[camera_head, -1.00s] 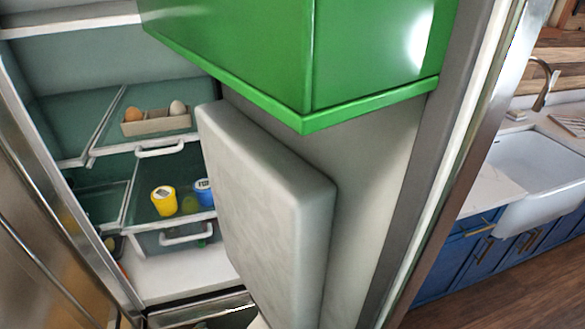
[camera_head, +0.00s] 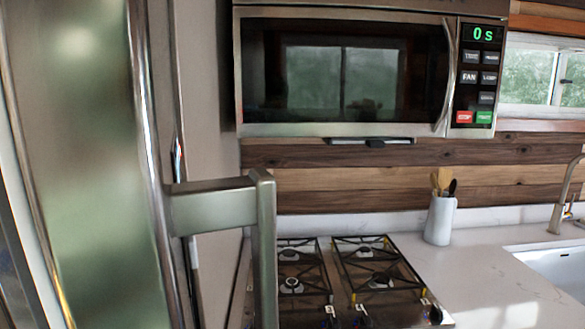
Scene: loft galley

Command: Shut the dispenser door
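A tall stainless door panel (camera_head: 85,150) fills the left side of the head view, seen close up and at a slant. A grey metal handle (camera_head: 262,240) stands out from it on a flat bracket, and its lower end runs out of the frame. I cannot tell from this view whether this panel is the dispenser door, or whether it is open or shut. The inside of the fridge does not show. Neither of my grippers is in view.
A microwave (camera_head: 345,75) hangs over a gas stove (camera_head: 335,280). The counter (camera_head: 460,280) to the right holds a white utensil crock (camera_head: 440,220), with a sink (camera_head: 555,265) and tap (camera_head: 568,190) at the right edge.

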